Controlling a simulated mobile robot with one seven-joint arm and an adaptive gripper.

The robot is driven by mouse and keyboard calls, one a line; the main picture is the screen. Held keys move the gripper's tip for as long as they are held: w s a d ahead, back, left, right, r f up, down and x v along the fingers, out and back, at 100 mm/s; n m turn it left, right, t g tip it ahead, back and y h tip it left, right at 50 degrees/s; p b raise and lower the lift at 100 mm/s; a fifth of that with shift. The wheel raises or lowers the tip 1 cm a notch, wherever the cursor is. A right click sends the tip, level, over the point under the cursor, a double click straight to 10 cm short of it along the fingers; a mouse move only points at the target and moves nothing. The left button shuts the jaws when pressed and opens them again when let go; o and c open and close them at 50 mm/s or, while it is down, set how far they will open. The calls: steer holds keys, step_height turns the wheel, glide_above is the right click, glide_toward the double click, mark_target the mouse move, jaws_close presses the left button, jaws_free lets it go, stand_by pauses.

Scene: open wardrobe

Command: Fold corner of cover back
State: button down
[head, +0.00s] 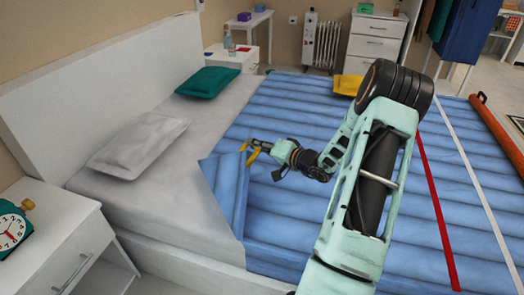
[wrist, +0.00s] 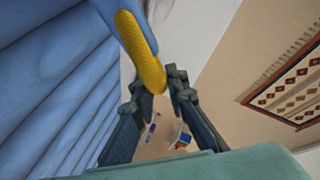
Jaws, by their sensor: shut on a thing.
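The blue quilted cover (head: 330,120) lies over most of the bed. Its near corner is turned up into a flap (head: 229,185) that stands beside the bare grey sheet. A yellow tab (head: 253,156) sits at the flap's upper edge. My gripper (head: 265,148) is at this tab, above the cover. In the wrist view the yellow tab (wrist: 141,50) reaches between the fingertips of my gripper (wrist: 161,84), which is shut on it. Blue cloth hangs at the tab's side. My arm hides part of the cover in the head view.
A grey pillow (head: 137,145) and a green pillow (head: 207,81) lie by the white headboard (head: 110,80). A white nightstand (head: 65,245) with a green clock (head: 12,228) stands at the near left. A yellow item (head: 347,85) lies on the cover's far side.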

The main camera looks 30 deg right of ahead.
steer(key=shift+w+a+r+n+h+b, duration=0.15)
steer(key=shift+a+r+n+b, duration=0.2)
steer(key=shift+a, duration=0.25)
steer(key=shift+s+a+r+n+h+b, duration=0.15)
steer(key=shift+a+r+b, duration=0.1)
steer(key=shift+a+r, duration=0.25)
steer(key=shift+w, duration=0.1)
steer(key=c, duration=1.9)
jaws_free()
steer(key=v, duration=1.2)
steer(key=shift+r, duration=0.15)
